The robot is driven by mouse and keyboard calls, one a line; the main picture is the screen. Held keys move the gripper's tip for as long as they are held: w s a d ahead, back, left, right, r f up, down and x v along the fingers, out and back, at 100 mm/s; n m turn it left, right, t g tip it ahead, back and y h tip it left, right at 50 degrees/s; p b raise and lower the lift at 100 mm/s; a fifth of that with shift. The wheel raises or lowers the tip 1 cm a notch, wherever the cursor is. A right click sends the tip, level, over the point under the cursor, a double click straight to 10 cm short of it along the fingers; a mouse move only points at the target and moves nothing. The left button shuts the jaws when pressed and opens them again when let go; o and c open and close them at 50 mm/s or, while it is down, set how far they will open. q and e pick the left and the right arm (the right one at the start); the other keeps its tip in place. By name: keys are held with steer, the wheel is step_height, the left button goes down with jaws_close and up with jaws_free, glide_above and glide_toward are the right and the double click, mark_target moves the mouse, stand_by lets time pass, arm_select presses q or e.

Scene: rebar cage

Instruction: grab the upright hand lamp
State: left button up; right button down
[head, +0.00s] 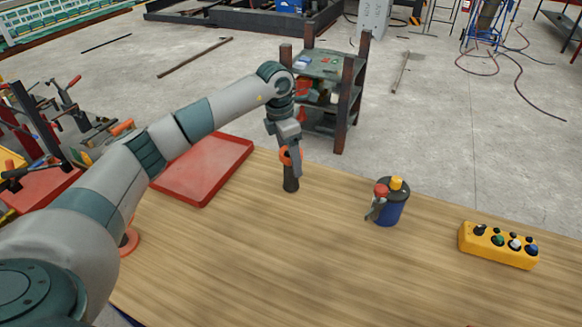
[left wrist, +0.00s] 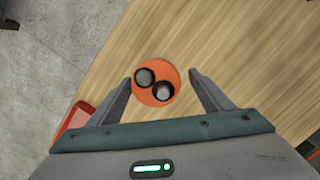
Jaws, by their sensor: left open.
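The hand lamp (head: 290,183) stands upright on the wooden table, with a dark lower body and an orange head. In the left wrist view its orange top (left wrist: 155,86) with two dark round parts shows between my fingers. My left gripper (head: 291,158) points down over the lamp's head and partly hides it. In the left wrist view the left gripper (left wrist: 158,82) is open, with one finger on each side of the lamp top. Whether either finger touches the lamp cannot be told.
A red tray (head: 205,170) lies left of the lamp. To the right stand a blue container (head: 390,212) with tools and a yellow control box (head: 498,245) with several buttons. A dark shelf (head: 345,95) stands behind the table. The front middle of the table is clear.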

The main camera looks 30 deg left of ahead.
mark_target(290, 184)
arm_select(q)
steer(key=shift+w+d+f+p, duration=0.1)
steer(key=shift+w+f+p, duration=0.05)
steer(key=shift+f+p, duration=0.3)
steer(key=f+p, duration=0.1)
steer(key=w+f+p, duration=0.1)
steer(key=f, duration=0.1)
steer(key=shift+d+f, duration=0.1)
steer(key=shift+f, duration=0.5)
steer(key=shift+c, duration=0.6)
steer(key=c, duration=1.2)
steer(key=shift+r, duration=0.2)
